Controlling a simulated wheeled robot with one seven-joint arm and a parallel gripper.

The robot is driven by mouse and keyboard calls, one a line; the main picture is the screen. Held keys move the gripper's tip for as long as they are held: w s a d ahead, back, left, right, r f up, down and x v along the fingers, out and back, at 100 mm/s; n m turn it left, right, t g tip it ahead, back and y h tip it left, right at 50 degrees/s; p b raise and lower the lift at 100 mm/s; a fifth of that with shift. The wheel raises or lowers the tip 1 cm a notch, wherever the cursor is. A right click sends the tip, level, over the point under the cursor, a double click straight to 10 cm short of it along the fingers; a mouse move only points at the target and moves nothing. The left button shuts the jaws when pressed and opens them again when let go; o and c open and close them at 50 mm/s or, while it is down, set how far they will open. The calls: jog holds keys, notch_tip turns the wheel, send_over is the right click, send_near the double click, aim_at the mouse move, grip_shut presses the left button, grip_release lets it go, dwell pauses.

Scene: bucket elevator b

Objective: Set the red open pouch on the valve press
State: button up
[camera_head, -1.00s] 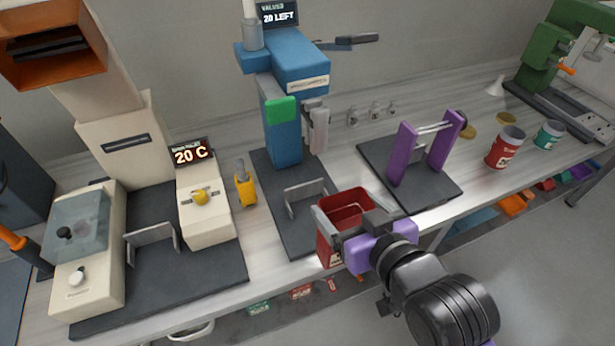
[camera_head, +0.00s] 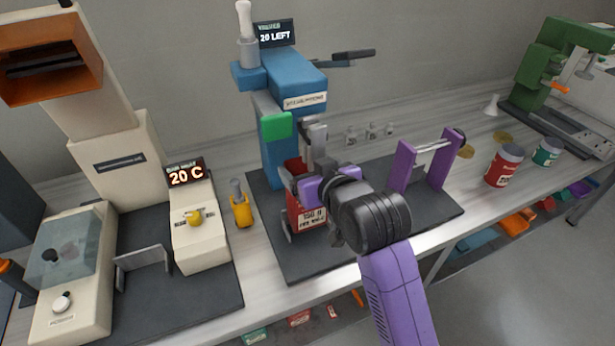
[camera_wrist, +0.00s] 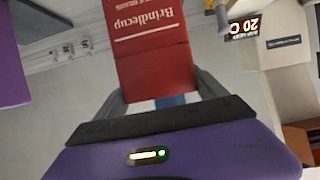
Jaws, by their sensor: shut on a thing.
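The red pouch (camera_head: 306,216) is upright at the blue valve press (camera_head: 283,150), over the front of the press's dark base plate (camera_head: 320,258). My gripper (camera_head: 305,185) is shut on the pouch from the right and partly hides it. In the wrist view the red pouch (camera_wrist: 150,50) with "Brindlecup" lettering sits between the fingers of my gripper (camera_wrist: 160,95). The pouch's upper part is under the press head. I cannot tell whether its bottom touches the plate, and the metal bracket there is mostly hidden.
A cream sealing machine (camera_head: 110,200) with a "20 C" display stands at left. A yellow-handled tool (camera_head: 241,208) is between the machines. A purple stand (camera_head: 425,165), a red can (camera_head: 504,166) and a teal can (camera_head: 546,151) are at right. A green press (camera_head: 560,70) stands far right.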

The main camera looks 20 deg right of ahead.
jog(key=shift+w+f, duration=0.1)
jog(key=shift+f, duration=1.75)
jog(key=o, duration=0.9)
jog(key=v, duration=1.2)
